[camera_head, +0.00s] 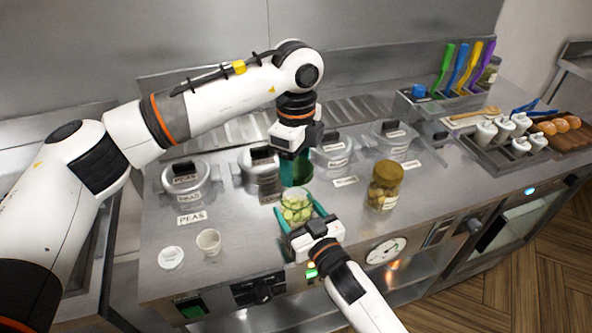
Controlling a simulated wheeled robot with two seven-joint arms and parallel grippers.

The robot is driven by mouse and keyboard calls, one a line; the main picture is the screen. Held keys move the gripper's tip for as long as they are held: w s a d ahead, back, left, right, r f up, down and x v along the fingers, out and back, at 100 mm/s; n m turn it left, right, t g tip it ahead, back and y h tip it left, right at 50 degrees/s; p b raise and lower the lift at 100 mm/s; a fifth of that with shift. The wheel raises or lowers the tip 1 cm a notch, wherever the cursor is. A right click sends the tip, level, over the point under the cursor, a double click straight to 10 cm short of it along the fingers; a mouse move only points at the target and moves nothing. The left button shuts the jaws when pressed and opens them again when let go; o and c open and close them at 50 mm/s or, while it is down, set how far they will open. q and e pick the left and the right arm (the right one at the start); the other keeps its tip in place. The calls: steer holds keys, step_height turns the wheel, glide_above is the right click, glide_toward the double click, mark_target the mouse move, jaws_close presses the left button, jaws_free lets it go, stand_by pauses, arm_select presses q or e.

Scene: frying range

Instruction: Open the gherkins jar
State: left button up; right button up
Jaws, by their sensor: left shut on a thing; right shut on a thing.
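A clear jar of green slices (296,212), which looks like the gherkins jar, stands near the counter's front edge. My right gripper (298,220) is shut on it, with teal fingers on either side. Its upper end looks uncovered, with slices visible. My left gripper (297,172) points down just above and behind this jar. It is shut on a dark green thing (300,169), which looks like a lid; its fingers hide much of it. Whether it still touches the jar is hard to tell.
A second jar with a gold-brown lid (385,187) stands to the right. Several lidded metal pots (186,181) line the back. A small cup (209,242) and white dish (171,258) sit front left. A caddy (510,140) is at right. The counter between the cup and jar is clear.

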steer(key=o, duration=1.9)
steer(key=shift+o, duration=0.2)
